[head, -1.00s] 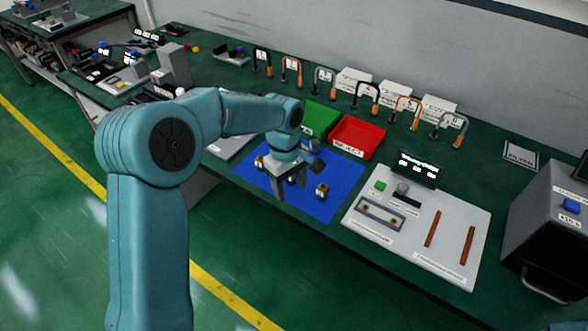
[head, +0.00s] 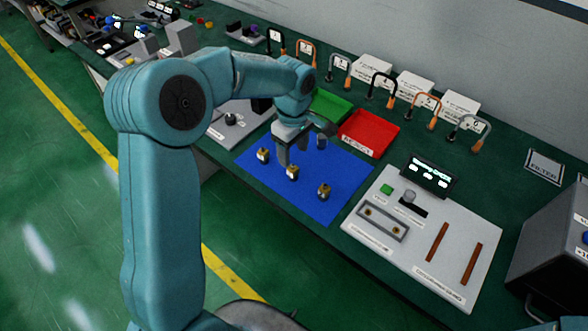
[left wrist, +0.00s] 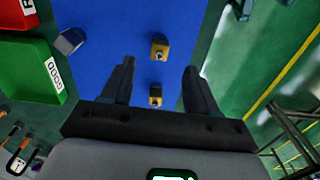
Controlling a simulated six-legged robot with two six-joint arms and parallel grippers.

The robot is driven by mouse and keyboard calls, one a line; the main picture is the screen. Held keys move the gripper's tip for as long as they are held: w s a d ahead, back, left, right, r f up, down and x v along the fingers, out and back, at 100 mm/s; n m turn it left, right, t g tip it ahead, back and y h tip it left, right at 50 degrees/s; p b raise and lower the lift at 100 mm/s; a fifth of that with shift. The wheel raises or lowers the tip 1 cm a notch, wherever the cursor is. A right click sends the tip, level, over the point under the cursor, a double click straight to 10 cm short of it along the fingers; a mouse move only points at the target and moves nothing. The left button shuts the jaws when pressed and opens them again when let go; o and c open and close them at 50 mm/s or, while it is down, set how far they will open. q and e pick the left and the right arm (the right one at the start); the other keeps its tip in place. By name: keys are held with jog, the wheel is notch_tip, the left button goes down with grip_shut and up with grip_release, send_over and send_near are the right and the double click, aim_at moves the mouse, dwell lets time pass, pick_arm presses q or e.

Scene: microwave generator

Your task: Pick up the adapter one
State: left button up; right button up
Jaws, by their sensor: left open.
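Three small brass-coloured adapters stand on the blue mat (head: 325,207): a left one (head: 263,155), a middle one (head: 292,172) and a right one (head: 324,190). Their labels are too small to read, so I cannot tell which is adapter one. My left gripper (head: 282,161) is open and empty above the mat, near the left and middle adapters. In the left wrist view, the open fingers (left wrist: 158,67) frame two adapters: a nearer one (left wrist: 155,94) between them and a farther one (left wrist: 159,47) just beyond the tips. My right gripper is out of view.
A grey-blue cylinder (head: 321,140) stands at the mat's back edge. Behind are a green tray (head: 331,105) and a red tray (head: 370,132). A white test board (head: 415,244) lies to the right, with a small display (head: 429,175). Numbered cables (head: 383,90) line the wall.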

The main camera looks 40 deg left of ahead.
aim_at(293, 165)
pick_arm(q)
notch_tip(293, 165, down, 3)
jog(key=shift+w+f, duration=0.1)
jog(key=shift+w, duration=0.05)
jog(key=shift+s+f, duration=0.25)
jog(key=shift+f, duration=0.2)
notch_tip(293, 165, down, 4)
jog(key=shift+w+a+p, duration=0.1)
jog(key=shift+w+p, duration=0.05)
jog(key=shift+p, duration=0.7)
jog(key=shift+f, duration=0.5)
jog(key=shift+r, duration=0.1)
grip_shut()
